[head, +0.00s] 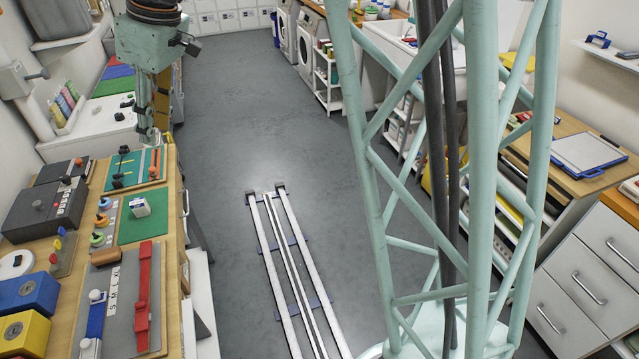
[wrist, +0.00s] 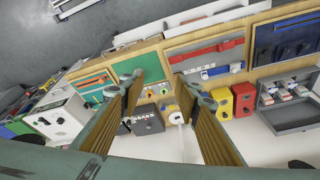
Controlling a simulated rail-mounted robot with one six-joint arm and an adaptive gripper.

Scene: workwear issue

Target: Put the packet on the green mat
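A small white packet with blue markings (head: 140,206) stands on the green mat (head: 152,230), on the wooden bench at left in the head view. The mat also shows in the wrist view (wrist: 152,64), partly covered by a finger. I cannot make out the packet there; that finger may hide it. My gripper (head: 150,136) hangs at the far end of the bench, beyond the mat and apart from it. In the wrist view my gripper (wrist: 160,88) has its fingers wide apart, with nothing held between them.
Beyond the mat lies a teal board with an orange strip (head: 151,163). Coloured knobs (head: 98,239) sit left of the mat. Nearer is a grey board with a red bar (head: 143,290). A dark grey box (head: 48,210) and yellow box (head: 24,332) stand at the left.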

